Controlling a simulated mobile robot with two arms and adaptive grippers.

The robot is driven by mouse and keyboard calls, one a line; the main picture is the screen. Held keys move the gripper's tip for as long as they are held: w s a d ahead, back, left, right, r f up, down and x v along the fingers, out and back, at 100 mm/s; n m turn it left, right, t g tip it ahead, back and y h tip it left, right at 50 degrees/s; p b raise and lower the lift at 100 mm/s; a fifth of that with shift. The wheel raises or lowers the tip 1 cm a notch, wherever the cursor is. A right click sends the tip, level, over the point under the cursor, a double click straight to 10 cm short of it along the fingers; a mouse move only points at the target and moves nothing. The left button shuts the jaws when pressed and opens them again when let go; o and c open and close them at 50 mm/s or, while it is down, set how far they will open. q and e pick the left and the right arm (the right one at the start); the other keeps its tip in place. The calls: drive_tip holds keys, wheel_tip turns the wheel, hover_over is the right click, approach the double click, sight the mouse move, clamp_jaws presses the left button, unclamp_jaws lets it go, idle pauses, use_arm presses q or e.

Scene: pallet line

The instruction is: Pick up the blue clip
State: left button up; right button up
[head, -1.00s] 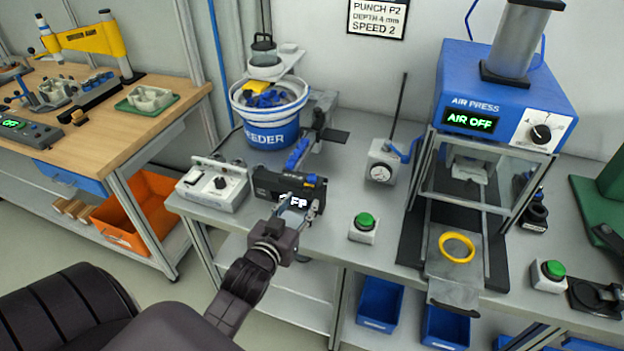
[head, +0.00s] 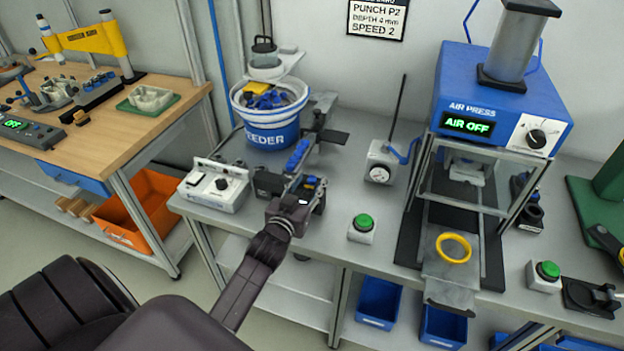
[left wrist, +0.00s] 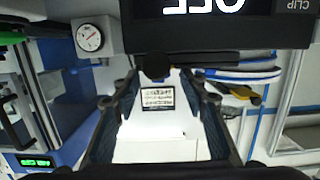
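Blue clips (head: 298,154) sit in a row on the feeder's track, which runs from the bowl to a dark outlet box (head: 268,183). My left gripper (head: 308,188) is at the front end of the track, over the box, and covers part of it. In the left wrist view, its two fingers (left wrist: 160,100) stand apart with nothing between them. The dark box (left wrist: 215,28) with its lit display and the word CLIP fills the top of that view. No single clip at the outlet can be made out. My right gripper is not in view.
The feeder bowl (head: 270,123) stands behind the track and holds more blue parts. A control box (head: 214,187) is on the left and a dial gauge (head: 380,163) on the right. A green button (head: 363,224) and the air press (head: 500,110) with a yellow ring (head: 454,248) stand further right.

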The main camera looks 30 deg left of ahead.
use_arm(q)
drive_tip(key=c, duration=0.9)
drive_tip(key=shift+o, duration=0.2)
wheel_tip(320, 180, up, 20)
drive_tip(key=shift+b, duration=0.45)
